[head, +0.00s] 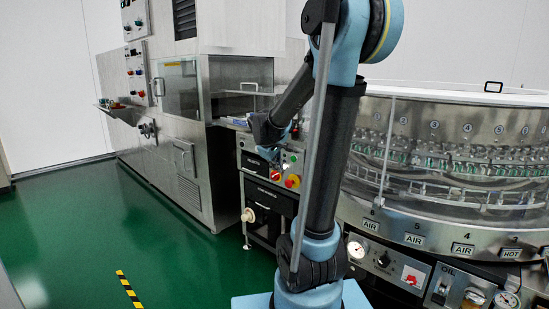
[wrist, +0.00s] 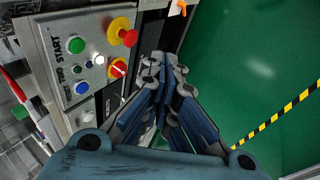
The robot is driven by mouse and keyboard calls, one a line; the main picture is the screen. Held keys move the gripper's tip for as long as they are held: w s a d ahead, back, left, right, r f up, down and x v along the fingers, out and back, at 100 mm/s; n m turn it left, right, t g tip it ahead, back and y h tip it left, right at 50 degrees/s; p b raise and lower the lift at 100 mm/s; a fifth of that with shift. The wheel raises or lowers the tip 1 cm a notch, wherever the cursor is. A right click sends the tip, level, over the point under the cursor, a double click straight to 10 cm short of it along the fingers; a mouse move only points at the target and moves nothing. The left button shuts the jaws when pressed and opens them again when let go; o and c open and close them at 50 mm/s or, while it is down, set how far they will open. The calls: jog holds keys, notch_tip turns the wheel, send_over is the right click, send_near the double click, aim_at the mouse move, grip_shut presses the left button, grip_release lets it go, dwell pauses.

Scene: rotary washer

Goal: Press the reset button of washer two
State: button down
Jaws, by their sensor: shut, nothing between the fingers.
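A steel control panel (wrist: 88,60) fills the upper left of the wrist view, with lettering that seems to read "two start". It carries a green button (wrist: 76,45), a white button (wrist: 98,59), a blue button (wrist: 82,88), a red mushroom button (wrist: 128,37) on yellow, and a red and yellow rotary switch (wrist: 118,68). In the head view my gripper (head: 273,155) is beside the panel (head: 290,160).
A round glass-walled washer (head: 450,150) stands at the right and a steel cabinet (head: 190,135) at the left. A pale knob (head: 248,215) sticks out below the panel. Green floor (head: 130,220) with a yellow-black stripe (head: 129,287) is open in front.

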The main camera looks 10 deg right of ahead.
jog(key=w+a+f+n+t, duration=0.1)
jog(key=w+a+f+n, duration=0.1)
jog(key=w, duration=0.9)
jog(key=w+a+f+n+t+h, duration=0.1)
jog(key=w+a+n, duration=0.3)
jog(key=w, duration=0.7)
jog(key=shift+a+f+t, duration=0.3)
jog(key=shift+f+t, duration=0.2)
jog(key=shift+f, duration=0.2)
jog(key=shift+w+d, duration=0.1)
jog(key=w+d, duration=0.5)
jog(key=d, duration=0.2)
jog(key=shift+w+d+r, duration=0.1)
jog(key=shift+w+d, duration=0.1)
jog(key=shift+d, duration=0.1)
